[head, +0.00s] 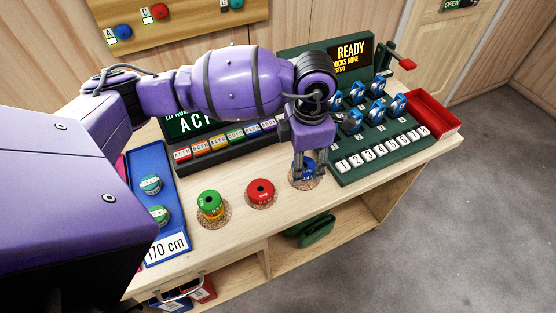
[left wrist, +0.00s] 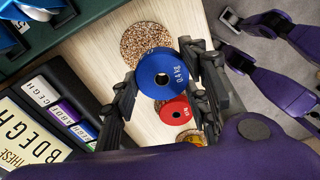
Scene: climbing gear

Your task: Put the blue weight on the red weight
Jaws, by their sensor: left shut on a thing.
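The blue weight (head: 308,174) is a disc with a centre hole, marked 0.4 kg in the left wrist view (left wrist: 155,84). My left gripper (head: 309,168) is shut on it, one finger on each side, and hides part of it in the head view. In the left wrist view the blue weight is raised, apart from a bare cork pad (left wrist: 148,40). The red weight (head: 261,197) lies flat on its own cork pad, left of the gripper in the head view. The blue weight partly overlaps the red weight (left wrist: 178,113) in the left wrist view.
A green numbered rack (head: 383,160) with blue devices and a red bin (head: 432,113) stand at the right.

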